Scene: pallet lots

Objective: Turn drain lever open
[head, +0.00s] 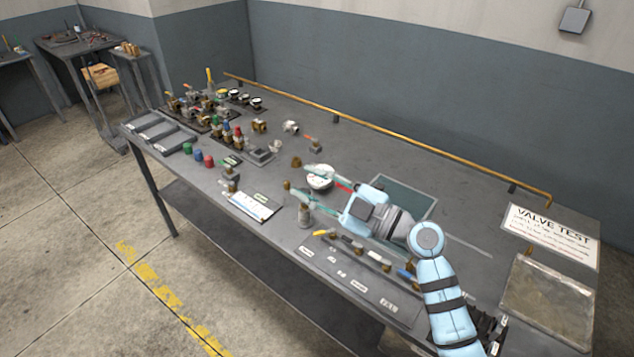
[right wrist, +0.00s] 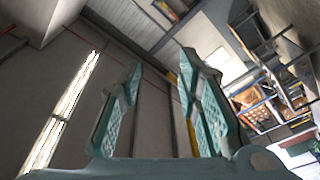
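My right gripper (head: 299,181) reaches over the workbench from the right, its teal fingers spread. In the right wrist view the fingers (right wrist: 160,62) are apart with nothing between them; room walls and a window show beyond. A white round part (head: 320,183) shows between the fingers in the head view; contact cannot be told. A red bar (head: 343,186), possibly a lever, shows beside it, partly hidden by the gripper. A yellow-handled valve (head: 322,233) sits in a row in front of the gripper. Which one is the drain lever cannot be told. My left gripper is not in view.
A metal fitting (head: 305,214) stands near the lower finger. A dark tray (head: 408,197) lies behind the gripper. Several small valves and fittings (head: 205,105) crowd the far left of the bench. A brass pipe (head: 400,139) runs along the back. The back middle is mostly clear.

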